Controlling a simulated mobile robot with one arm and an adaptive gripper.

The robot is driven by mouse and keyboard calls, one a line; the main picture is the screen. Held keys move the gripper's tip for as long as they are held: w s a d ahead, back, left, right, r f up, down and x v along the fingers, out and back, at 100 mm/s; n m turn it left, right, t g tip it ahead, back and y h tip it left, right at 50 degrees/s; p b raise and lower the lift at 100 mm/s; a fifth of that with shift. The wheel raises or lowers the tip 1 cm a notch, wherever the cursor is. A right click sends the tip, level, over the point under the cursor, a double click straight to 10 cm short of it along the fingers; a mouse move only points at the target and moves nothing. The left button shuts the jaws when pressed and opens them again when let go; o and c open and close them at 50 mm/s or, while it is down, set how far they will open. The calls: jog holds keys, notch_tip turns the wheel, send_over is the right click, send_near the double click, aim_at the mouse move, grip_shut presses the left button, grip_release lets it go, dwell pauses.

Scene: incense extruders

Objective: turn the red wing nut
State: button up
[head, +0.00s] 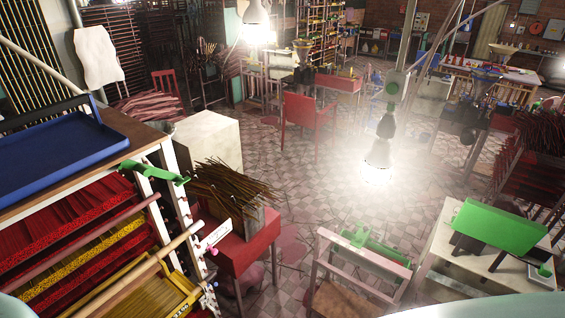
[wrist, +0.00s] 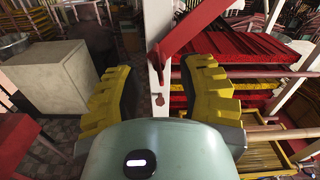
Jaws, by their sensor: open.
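In the wrist view, my gripper (wrist: 160,82) has its two yellow ribbed fingers spread wide apart with nothing held between them. A white upright post stands beyond the gap between them. A small dark red piece (wrist: 159,99) shows on this post, seemingly the red wing nut, but it is too small to be sure of its shape. It appears between the fingers in the picture, and no contact shows. A red diagonal bar (wrist: 192,27) meets the post above it. I cannot pick out the wing nut surely in the head view, and my gripper is not seen there.
The rack (head: 172,197) at left holds red and yellow stick trays, with a blue tray (head: 62,150) on top. A red table (head: 250,253) bears brown sticks. A pale block (head: 207,140) stands behind it. Patterned floor (head: 300,205) is open in the middle.

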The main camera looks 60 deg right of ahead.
jog(key=shift+w, duration=1.25)
jog(key=shift+o, duration=0.3)
grip_shut()
